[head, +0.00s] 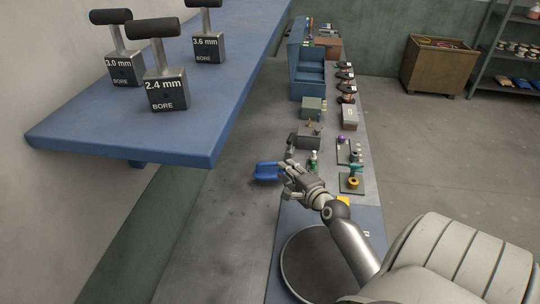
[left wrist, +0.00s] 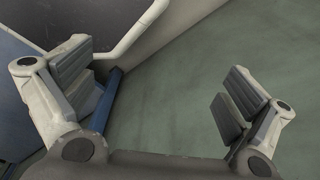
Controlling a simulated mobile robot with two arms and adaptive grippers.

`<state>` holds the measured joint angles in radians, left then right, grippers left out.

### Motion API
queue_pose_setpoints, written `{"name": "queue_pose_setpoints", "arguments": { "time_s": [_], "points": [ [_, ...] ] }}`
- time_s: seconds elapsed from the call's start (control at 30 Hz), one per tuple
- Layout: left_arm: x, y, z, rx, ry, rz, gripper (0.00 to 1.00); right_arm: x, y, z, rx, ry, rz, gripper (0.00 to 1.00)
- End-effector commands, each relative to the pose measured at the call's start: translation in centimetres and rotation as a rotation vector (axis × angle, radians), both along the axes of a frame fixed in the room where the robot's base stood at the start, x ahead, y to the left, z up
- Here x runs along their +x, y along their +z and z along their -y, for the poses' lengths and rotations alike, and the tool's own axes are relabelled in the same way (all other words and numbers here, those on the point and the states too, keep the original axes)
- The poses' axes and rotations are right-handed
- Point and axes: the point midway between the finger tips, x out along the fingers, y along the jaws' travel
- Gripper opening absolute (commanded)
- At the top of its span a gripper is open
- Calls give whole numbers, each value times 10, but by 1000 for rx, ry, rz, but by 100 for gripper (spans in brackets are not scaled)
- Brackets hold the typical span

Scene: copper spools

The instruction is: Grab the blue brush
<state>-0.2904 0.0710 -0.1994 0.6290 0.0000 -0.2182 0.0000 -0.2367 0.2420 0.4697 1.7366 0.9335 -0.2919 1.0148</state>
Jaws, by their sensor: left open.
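A small blue object (head: 267,172), which may be the blue brush, lies on the grey bench just left of my right gripper (head: 287,171) in the head view. It is too small there to make out bristles. The right gripper's fingers are at or very near its right side; I cannot tell whether they touch it or how far apart they are. My left gripper (left wrist: 158,82) shows only in the left wrist view. Its fingers are wide apart with nothing between them, over a greenish-grey surface.
A blue shelf (head: 120,125) with several weighted blocks (head: 168,92) overhangs the left. Along the bench (head: 225,215) stand a blue bin (head: 308,72), small boxes and trays with parts (head: 352,184). A round dark disc (head: 312,265) is nearer. Bare bench lies left of the blue object.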

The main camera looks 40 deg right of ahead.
Motion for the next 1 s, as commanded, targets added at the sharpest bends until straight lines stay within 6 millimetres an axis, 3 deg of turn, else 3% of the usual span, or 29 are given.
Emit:
{"name": "queue_pose_setpoints", "arguments": {
  "time_s": [0.03,0.3,0.43,0.8,1.0],
  "points": [
    [-3,-14,-3,4,-1,-5,100,0,-14,0,0,0,-1,26],
    [-16,-42,-10,13,-3,-26,100,0,-41,0,0,0,0,26],
    [-16,-47,-10,13,-3,-25,100,6,-44,2,0,0,2,26],
    [-15,-63,-9,13,-4,-23,100,49,-52,12,0,0,2,26],
    [-12,-68,-8,11,-3,-19,100,59,-55,14,1,1,1,26]
  ]
}}
